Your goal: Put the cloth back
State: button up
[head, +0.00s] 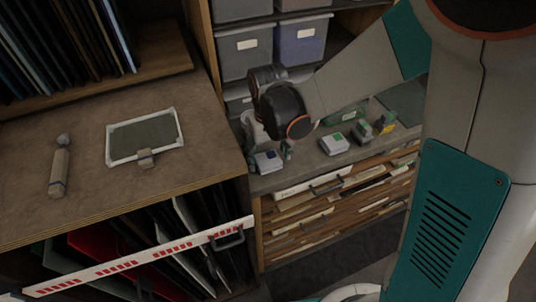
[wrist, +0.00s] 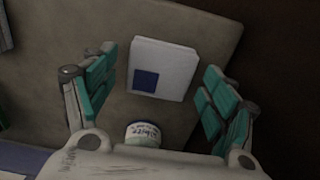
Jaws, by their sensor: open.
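A white square item with a dark blue square (wrist: 162,69), possibly the folded cloth, lies on the grey-brown shelf top. I cannot tell if it is cloth or a packet. It also shows in the head view (head: 268,161) near the shelf's left end. My gripper (wrist: 158,92) is open, with its teal finger pads on either side of this item and apart from it. In the head view my gripper (head: 269,149) reaches down over the item and partly hides the shelf behind. A similar white item with a green square (head: 333,144) lies to the right.
A white labelled jar (wrist: 146,133) stands close to the gripper's palm. Small bottles (head: 364,133) and a green item (head: 345,116) stand farther right. Grey bins (head: 243,52) are behind. A wooden bench (head: 90,205) at left holds a framed panel (head: 144,135) and a cylindrical tool (head: 59,168).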

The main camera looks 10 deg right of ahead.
aim_at(268, 159)
notch_tip(268, 159, up, 12)
jog(key=p, duration=0.8)
dwell(1.3)
